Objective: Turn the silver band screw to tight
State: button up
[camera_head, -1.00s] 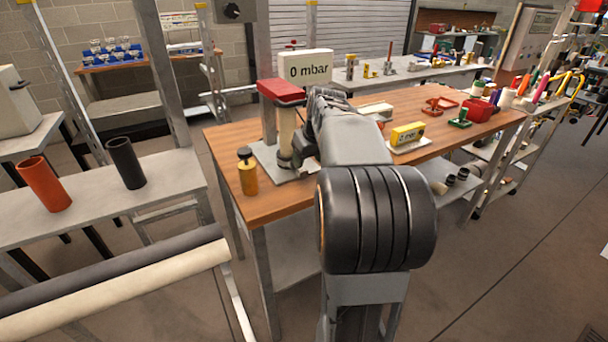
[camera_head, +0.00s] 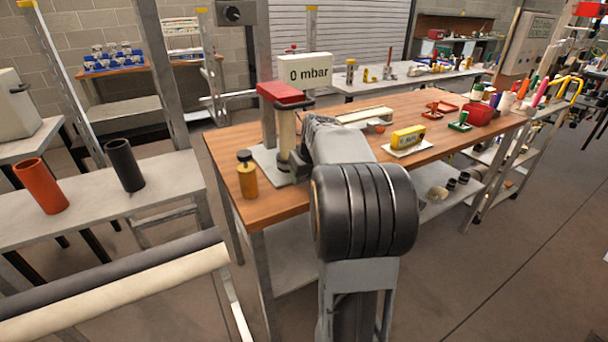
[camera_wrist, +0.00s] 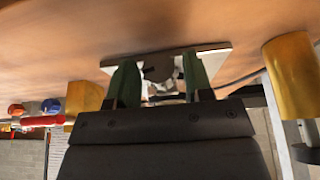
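In the wrist view my gripper (camera_wrist: 161,78) shows two green fingers standing apart. Between and just beyond them are small silver parts and a dark round part on a pale base plate (camera_wrist: 213,58). I cannot pick out the silver band screw for certain, or tell whether a finger touches it. In the head view a stand with a red top (camera_head: 285,92) holds an upright beige pipe (camera_head: 286,130) with a dark coupling at its foot, on a grey plate (camera_head: 264,157). My forearm reaches the right side of that coupling and hides my fingers. The display (camera_head: 305,72) reads 0 mbar.
A yellow bottle with a dark cap (camera_head: 246,178) stands left of the plate, near my gripper; it also shows in the wrist view (camera_wrist: 293,75). A yellow gauge (camera_head: 408,137) and a red bin (camera_head: 478,113) sit further right.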

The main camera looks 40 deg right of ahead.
jog(key=c, duration=0.7)
jog(key=shift+d+r+y+p, duration=0.1)
jog(key=shift+d+y+p, duration=0.05)
jog(key=shift+y+p, duration=0.7)
jog(key=shift+d+m+t+y+p, duration=0.15)
jog(key=shift+m+t+y+p, duration=0.4)
jog(key=shift+y, duration=1.4)
jog(key=shift+f, duration=0.2)
jog(key=o, duration=0.9)
jog(key=shift+o, duration=0.2)
